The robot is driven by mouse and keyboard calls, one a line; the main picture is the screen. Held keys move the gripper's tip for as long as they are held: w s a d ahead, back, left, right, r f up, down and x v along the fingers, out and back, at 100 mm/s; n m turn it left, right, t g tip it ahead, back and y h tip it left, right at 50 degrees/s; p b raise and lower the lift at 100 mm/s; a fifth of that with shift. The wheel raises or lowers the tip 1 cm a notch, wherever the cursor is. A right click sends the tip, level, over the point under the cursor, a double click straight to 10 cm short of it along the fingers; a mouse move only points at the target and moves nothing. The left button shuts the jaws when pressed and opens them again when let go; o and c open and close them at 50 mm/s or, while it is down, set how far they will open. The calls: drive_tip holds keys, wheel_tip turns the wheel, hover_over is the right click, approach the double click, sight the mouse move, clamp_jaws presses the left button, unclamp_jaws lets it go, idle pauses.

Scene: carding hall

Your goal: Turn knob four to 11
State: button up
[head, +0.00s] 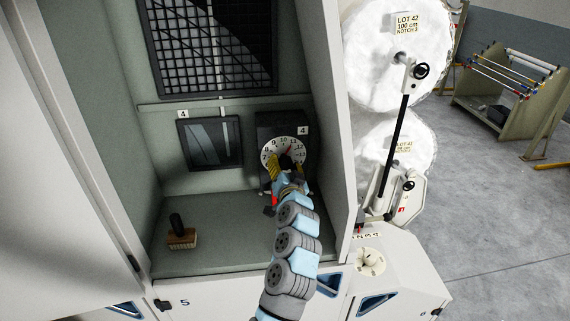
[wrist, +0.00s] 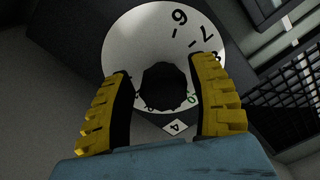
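Knob four is a dark round knob (wrist: 165,85) at the middle of a white numbered dial (head: 284,148), on a dark box marked 4 inside the cabinet. In the head view, dial numbers from about 7 to 13 show, with a thin red mark near 10 and 11; my gripper (head: 286,166) hides the lower dial and most of the knob. In the wrist view, my gripper (wrist: 164,66) is open, its yellow fingers on either side of the knob. Gaps show between fingers and knob. The knob's own pointer cannot be made out.
A brush with a dark handle (head: 181,237) stands on the cabinet floor at left. A small window marked 4 (head: 210,143) is left of the dial, below a dark grid (head: 210,45). The cabinet's right wall (head: 328,110) is close to my arm.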

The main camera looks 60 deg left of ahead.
drive_tip(key=shift+o, duration=0.2)
drive_tip(key=shift+r, duration=0.15)
drive_tip(key=shift+d, duration=0.15)
drive_tip(key=shift+s+d, duration=0.25)
drive_tip(key=shift+d, duration=0.3)
drive_tip(key=v, duration=1)
drive_tip(key=shift+d, duration=0.3)
drive_tip(key=shift+s, duration=0.2)
